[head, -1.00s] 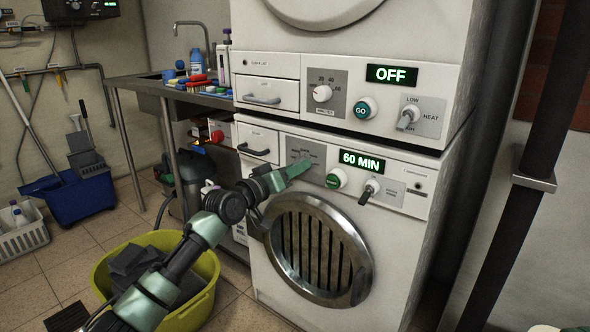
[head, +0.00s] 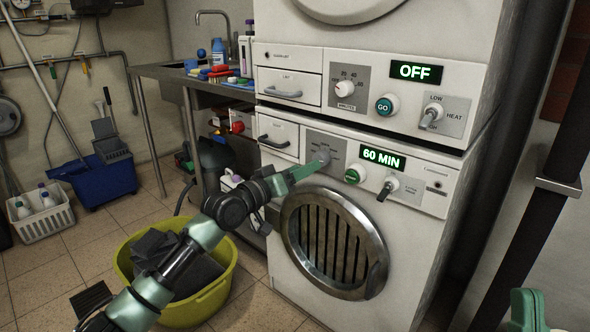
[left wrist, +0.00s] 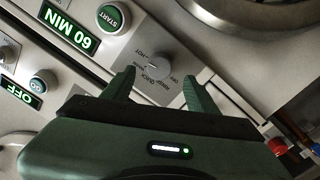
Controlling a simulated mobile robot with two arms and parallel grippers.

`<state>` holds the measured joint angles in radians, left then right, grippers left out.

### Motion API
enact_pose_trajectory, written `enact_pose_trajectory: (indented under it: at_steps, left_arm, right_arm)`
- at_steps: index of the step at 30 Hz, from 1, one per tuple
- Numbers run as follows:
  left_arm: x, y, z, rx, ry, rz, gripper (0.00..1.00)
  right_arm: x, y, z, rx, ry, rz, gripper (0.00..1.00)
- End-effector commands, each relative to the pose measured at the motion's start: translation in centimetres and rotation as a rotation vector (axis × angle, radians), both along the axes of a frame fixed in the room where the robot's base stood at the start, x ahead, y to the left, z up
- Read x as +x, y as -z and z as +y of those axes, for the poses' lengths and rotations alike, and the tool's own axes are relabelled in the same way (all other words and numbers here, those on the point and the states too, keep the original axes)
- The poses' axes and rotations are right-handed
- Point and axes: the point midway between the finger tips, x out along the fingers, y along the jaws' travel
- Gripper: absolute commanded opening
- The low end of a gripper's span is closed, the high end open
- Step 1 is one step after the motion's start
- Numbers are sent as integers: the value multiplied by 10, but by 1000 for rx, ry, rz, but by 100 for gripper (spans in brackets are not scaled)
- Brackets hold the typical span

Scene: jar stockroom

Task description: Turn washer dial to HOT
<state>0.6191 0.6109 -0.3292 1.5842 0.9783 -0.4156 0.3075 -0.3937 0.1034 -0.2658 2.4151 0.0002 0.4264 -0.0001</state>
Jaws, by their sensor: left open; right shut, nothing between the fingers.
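The washer is the lower white machine, with a round door (head: 334,240) and a lit "60 MIN" display (head: 383,159). Its grey dial (head: 323,157) is on the panel left of that display. In the left wrist view the dial (left wrist: 172,64) sits just beyond my open fingers, with upside-down labels including HOT and QUICK beside it. My left gripper (head: 318,167) is open close to the dial; the wrist view shows its fingertips (left wrist: 158,80) apart, with no clear contact. Where the dial points is hard to tell. My right gripper (head: 527,304) shows partly at the bottom right.
A green START button (head: 354,175) and a switch lever (head: 387,189) are right of the dial. The dryer above has an OFF display (head: 415,71) and its own minutes dial (head: 345,88). A yellow tub (head: 205,310) stands on the floor below my left arm.

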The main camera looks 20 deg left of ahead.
Motion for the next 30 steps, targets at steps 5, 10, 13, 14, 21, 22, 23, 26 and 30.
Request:
enact_pose_trajectory:
  at_steps: [5,10,13,14,21,22,23,26,30]
  left_arm:
    - [-17,1,7,0,0,2,58]
    - [-22,0,9,0,0,0,58]
    - [-22,1,9,-1,0,0,58]
    - [-22,1,9,-1,0,0,58]
    - [-22,1,9,-1,0,0,58]
    - [-22,1,9,-1,0,0,58]
    - [-23,1,8,0,1,0,58]
    - [-31,10,-6,11,12,-21,58]
    - [-71,33,-58,55,41,-132,58]
  right_arm:
    - [17,13,2,-35,7,113,0]
    - [22,20,3,-47,9,152,0]
    - [23,21,3,-46,9,154,0]
    - [23,21,3,-46,9,154,0]
    - [22,20,3,-46,9,153,0]
    - [22,20,3,-47,9,152,0]
    - [22,20,3,-46,8,152,0]
    - [22,20,3,-46,8,151,0]
    - [22,20,3,-46,8,151,0]
